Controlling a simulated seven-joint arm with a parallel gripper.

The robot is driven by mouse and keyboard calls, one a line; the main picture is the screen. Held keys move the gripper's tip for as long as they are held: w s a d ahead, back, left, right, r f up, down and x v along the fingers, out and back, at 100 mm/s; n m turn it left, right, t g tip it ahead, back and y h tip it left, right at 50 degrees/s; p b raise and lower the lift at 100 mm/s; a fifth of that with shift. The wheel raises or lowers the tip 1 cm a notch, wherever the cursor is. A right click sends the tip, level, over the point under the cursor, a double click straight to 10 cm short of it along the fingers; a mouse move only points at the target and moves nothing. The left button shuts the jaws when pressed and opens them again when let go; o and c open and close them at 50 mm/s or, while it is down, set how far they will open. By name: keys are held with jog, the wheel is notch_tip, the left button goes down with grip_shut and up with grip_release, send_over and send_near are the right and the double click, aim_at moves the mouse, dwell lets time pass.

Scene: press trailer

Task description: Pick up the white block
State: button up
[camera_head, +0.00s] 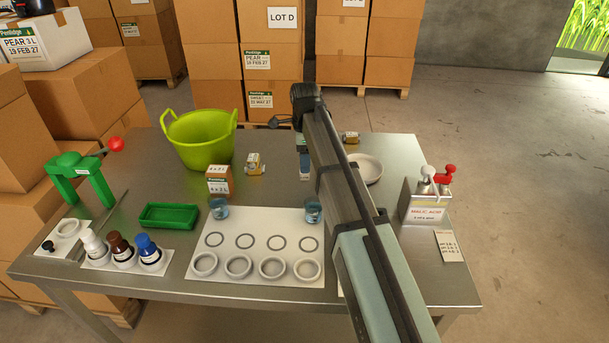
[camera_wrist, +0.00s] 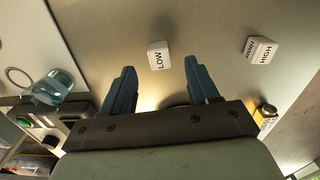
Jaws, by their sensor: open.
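In the wrist view, a white block marked LOW (camera_wrist: 158,55) lies on the steel table, in line with the gap between my fingertips. A second white block, marked HIGH (camera_wrist: 260,50), lies to its right. My gripper (camera_wrist: 159,78) is open, with its two blue fingers apart and nothing between them. The LOW block appears just beyond the fingertips; its exact distance below them cannot be told. In the head view I see neither block, and my arm covers part of the table. A blue fingertip (camera_head: 304,170) shows there beside the arm.
A glass (camera_head: 313,210) stands at the corner of a white mat (camera_head: 230,224) with rings and dishes; it also shows in the wrist view (camera_wrist: 52,86). A white bowl (camera_head: 369,168) and dispenser box (camera_head: 425,205) stand right of my arm. A green tub (camera_head: 203,143) stands farther left.

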jog(key=shift+f, duration=1.85)
jog(key=shift+c, duration=0.4)
grip_shut()
